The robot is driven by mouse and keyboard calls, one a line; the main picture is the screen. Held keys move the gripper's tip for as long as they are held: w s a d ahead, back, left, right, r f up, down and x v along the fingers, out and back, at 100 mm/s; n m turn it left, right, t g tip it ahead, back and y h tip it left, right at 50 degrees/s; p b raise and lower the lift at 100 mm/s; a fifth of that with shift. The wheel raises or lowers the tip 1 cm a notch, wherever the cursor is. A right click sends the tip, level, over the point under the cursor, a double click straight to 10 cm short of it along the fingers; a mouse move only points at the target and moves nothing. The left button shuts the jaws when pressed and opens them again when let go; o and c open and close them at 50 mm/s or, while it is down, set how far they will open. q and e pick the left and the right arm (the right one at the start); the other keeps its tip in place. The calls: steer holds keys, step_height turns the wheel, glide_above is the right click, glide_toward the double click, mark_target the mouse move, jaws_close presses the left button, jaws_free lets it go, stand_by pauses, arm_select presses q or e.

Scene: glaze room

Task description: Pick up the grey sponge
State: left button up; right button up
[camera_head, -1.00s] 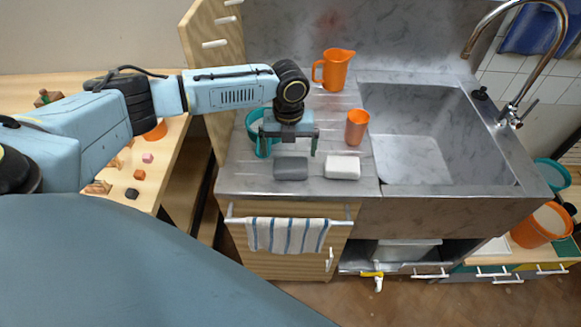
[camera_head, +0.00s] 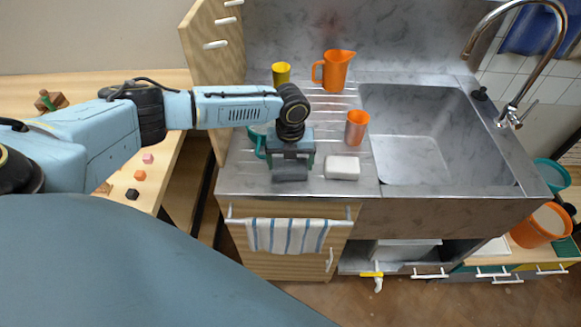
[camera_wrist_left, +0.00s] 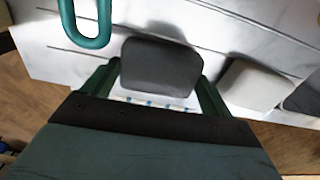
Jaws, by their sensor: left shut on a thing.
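The grey sponge (camera_head: 290,174) is a dark grey block on the metal drainboard near its front edge. It also shows in the left wrist view (camera_wrist_left: 160,67), between the two green fingers. My left gripper (camera_head: 291,166) comes down over it from above and is shut on it, one finger at each side. In the left wrist view my left gripper (camera_wrist_left: 158,85) has its fingers along the sponge's left and right sides. I cannot tell any gap between the sponge and the drainboard. My right gripper is not in view.
A white block (camera_head: 342,168) lies close to the right of the sponge. An orange cup (camera_head: 356,127), an orange jug (camera_head: 334,70) and a yellow cup (camera_head: 281,74) stand behind. A teal handle (camera_wrist_left: 87,22) is close at the left. The sink (camera_head: 412,160) is at the right.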

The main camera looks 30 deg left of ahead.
mark_target(290, 164)
arm_select(q)
steer(key=shift+r, duration=0.15)
step_height(290, 164, up, 10)
stand_by(0.4)
